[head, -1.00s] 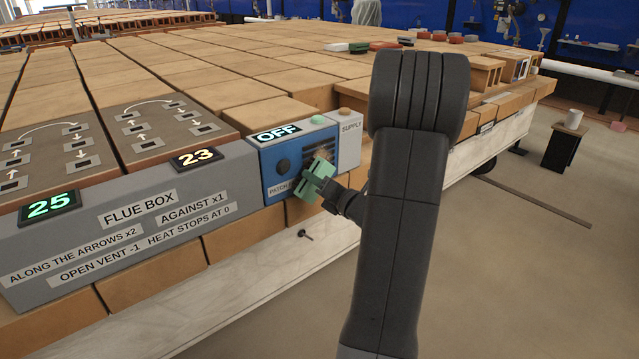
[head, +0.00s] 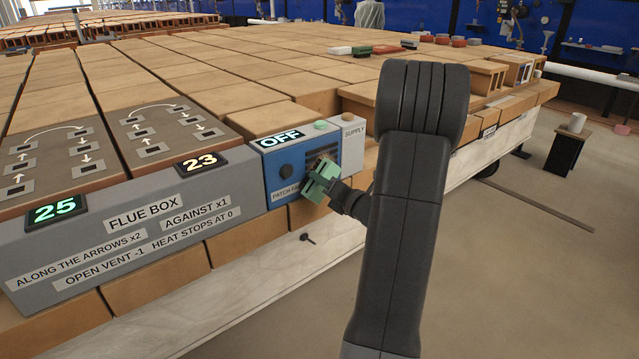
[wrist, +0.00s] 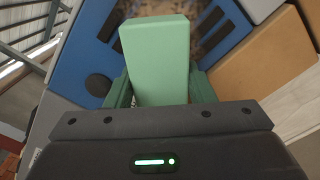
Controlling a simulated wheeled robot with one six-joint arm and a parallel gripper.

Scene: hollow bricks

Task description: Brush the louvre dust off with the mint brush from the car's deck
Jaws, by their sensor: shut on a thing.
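My gripper (head: 322,185) is shut on the mint brush (wrist: 157,58), whose block fills the middle of the wrist view between the two green fingers. In the head view my gripper is at the front of the blue panel box (head: 277,184), over the lower part of its dark louvre (head: 326,150). A brownish dusty patch (wrist: 213,38) shows beside the brush in the wrist view. The brush covers part of the louvre, so I cannot tell whether its bristles touch it.
The grey flue box (head: 150,225) with readouts 25 and 23 stands left of the panel. A SUPPLY box (head: 350,134) is on its right. The panel reads OFF and has a green button (head: 321,126) on top. A red and other small blocks (head: 386,49) lie on the bricks behind.

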